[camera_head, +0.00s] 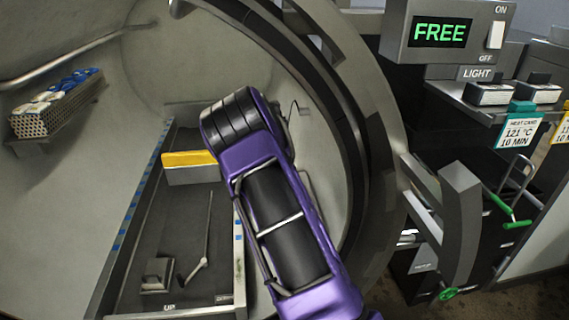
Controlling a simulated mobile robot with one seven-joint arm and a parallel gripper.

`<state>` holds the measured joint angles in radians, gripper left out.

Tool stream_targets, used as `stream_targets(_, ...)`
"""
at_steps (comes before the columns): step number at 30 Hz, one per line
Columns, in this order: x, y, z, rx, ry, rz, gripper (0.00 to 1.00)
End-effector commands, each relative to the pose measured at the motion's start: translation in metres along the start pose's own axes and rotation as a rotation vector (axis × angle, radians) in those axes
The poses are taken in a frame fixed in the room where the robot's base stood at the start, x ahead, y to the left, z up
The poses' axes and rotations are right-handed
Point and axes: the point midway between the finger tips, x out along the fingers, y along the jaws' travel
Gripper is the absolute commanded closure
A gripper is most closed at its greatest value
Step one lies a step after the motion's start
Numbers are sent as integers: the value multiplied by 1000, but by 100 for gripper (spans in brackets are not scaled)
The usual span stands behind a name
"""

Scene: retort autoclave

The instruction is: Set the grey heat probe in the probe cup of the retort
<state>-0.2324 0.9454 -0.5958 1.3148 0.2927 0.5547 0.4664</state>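The round mouth of the retort (352,130) stands open, and my purple arm reaches through it. My gripper does not show; a rounded arm link covers the part of the chamber where it might be. On the dark floor of the chamber (185,225) lies or stands a thin grey rod with a light, bent lower end (198,268). I cannot tell whether it is the heat probe or a lever. Left of it sits a small dark block (157,274). I cannot make out the probe cup for certain.
A perforated basket of packs (48,117) sits on a ledge at the left wall. A yellow-topped block (190,167) stands at the far end of the floor. Right of the mouth are a FREE display (441,32), a light switch (495,35) and a heat card (518,128).

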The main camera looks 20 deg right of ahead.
Motion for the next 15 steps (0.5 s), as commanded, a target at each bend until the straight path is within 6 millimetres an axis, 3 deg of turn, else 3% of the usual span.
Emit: stream_targets(15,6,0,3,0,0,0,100)
